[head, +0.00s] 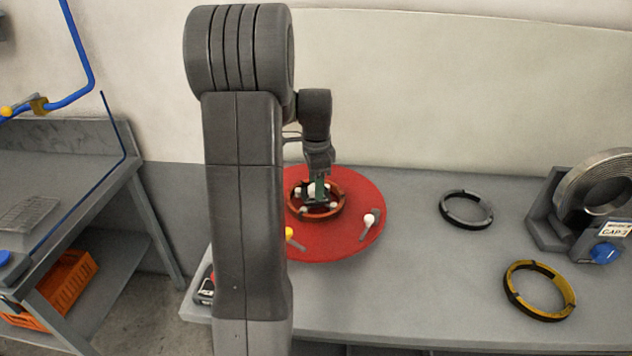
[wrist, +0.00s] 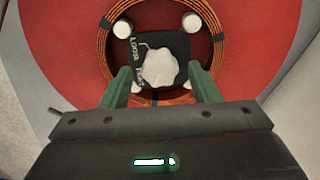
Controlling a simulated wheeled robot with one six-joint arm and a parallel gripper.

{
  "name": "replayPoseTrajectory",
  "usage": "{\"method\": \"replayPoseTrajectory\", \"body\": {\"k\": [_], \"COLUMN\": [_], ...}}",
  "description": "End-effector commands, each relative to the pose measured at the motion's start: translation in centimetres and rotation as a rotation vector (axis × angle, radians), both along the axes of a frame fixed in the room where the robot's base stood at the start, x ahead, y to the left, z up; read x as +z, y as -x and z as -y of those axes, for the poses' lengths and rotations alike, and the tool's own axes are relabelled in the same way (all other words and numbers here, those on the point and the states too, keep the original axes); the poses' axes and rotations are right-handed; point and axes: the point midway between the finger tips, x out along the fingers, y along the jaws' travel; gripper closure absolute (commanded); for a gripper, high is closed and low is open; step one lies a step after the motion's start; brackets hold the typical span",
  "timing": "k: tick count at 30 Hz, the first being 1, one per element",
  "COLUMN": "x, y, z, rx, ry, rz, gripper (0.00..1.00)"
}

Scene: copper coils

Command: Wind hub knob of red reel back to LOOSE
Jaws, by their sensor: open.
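The red reel (head: 350,235) lies flat on the grey bench, with a ring of copper coil (head: 336,211) around its hub. The reel's red face also shows in the wrist view (wrist: 60,50). In the wrist view the white hub knob (wrist: 160,69) sits on a black plate (wrist: 178,45) marked LOOSE and a second word I cannot read fully. My gripper (wrist: 160,85) is open, with its green fingers on either side of the knob's near side. I cannot tell whether they touch it. In the head view my gripper (head: 319,188) is over the hub and partly hides it.
White pegs (wrist: 191,22) stand around the hub inside the coil. A white-tipped lever (head: 369,219) and a yellow-tipped one (head: 289,232) are on the reel. A black ring (head: 466,208), a yellow-black ring (head: 540,290) and a stand with a grey coil (head: 600,185) are at right.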

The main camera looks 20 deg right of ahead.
Motion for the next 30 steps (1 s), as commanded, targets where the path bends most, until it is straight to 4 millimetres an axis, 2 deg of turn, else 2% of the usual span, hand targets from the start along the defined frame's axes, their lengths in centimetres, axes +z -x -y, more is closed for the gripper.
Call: {"method": "replayPoseTrajectory", "body": {"k": [8, 11, 15, 16, 23, 30], "x": [-0.21, -0.20, -0.19, -0.19, -0.16, -0.11], "y": [0.00, 0.00, 0.00, 0.00, 0.00, -0.03], "z": [0.00, 0.00, 0.00, 0.00, 0.00, 0.00], "rx": [0.000, 0.000, 0.000, 0.000, 0.018, 0.119], "ry": [0.000, 0.000, 0.000, 0.000, 0.000, 0.000], "rz": [0.000, 0.000, 0.000, 0.000, 0.000, 0.000], "gripper": [0.44, 0.60, 0.88, 0.89, 0.89, 0.89]}}
